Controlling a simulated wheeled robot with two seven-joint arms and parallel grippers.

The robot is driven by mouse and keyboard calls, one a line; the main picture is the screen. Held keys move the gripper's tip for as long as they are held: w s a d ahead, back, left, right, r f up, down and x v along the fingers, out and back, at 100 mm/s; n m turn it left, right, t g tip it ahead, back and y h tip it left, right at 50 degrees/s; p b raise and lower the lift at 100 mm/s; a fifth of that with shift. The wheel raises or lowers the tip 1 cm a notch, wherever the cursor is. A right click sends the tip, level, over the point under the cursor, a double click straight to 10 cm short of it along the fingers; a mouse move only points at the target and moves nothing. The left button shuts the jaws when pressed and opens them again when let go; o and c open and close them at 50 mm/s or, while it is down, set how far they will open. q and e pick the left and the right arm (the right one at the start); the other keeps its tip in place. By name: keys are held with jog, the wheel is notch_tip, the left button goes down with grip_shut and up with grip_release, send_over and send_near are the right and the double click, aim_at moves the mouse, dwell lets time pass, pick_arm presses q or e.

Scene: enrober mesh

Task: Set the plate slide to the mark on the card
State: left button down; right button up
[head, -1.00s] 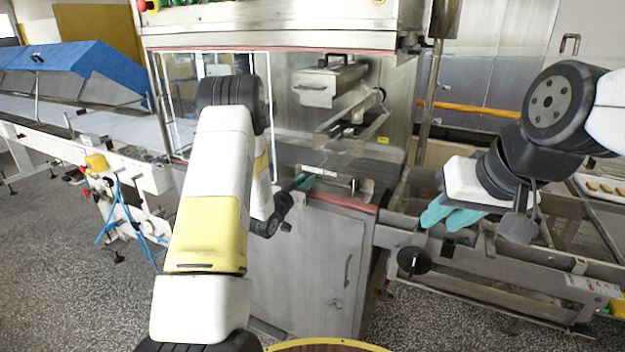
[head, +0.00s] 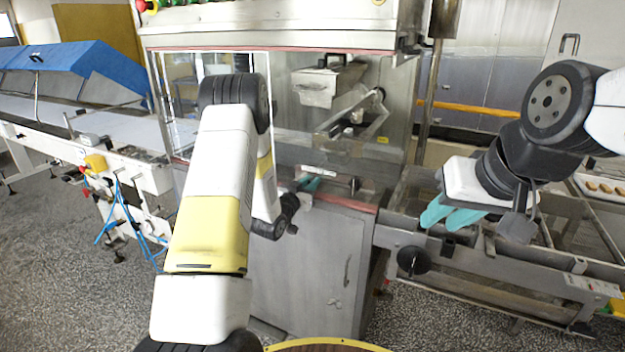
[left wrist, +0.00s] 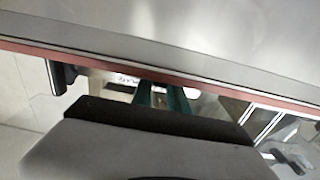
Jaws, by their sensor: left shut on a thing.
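My left gripper (head: 309,185) reaches the front ledge of the enrober cabinet, below the clear window. Its teal fingers also show in the left wrist view (left wrist: 161,98), closed on a small part that they mostly hide; it appears to belong to the plate slide. A white card-like strip with dark marks (head: 318,171) lies just above and behind the fingers. Part of it shows in the left wrist view (left wrist: 128,79), too small to read. My right gripper (head: 450,216) hangs over the conveyor frame at right, away from the slide; its finger gap is unclear.
A dark knob (head: 355,185) stands on the ledge right of my left gripper. The cabinet window (head: 290,110) rises behind it. A round black handwheel (head: 414,260) sits below my right gripper. A blue-covered conveyor (head: 70,65) runs at left.

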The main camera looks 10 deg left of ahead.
pick_arm(q)
jog(key=shift+s+d, duration=0.15)
jog(key=shift+d, duration=0.35)
jog(key=shift+s+d, duration=0.15)
jog(key=shift+d, duration=0.35)
jog(key=c, duration=1.3)
grip_release()
jog(key=shift+s+a, duration=0.25)
jog(key=shift+s, duration=0.25)
jog(key=v, duration=0.6)
jog(key=shift+s, duration=0.4)
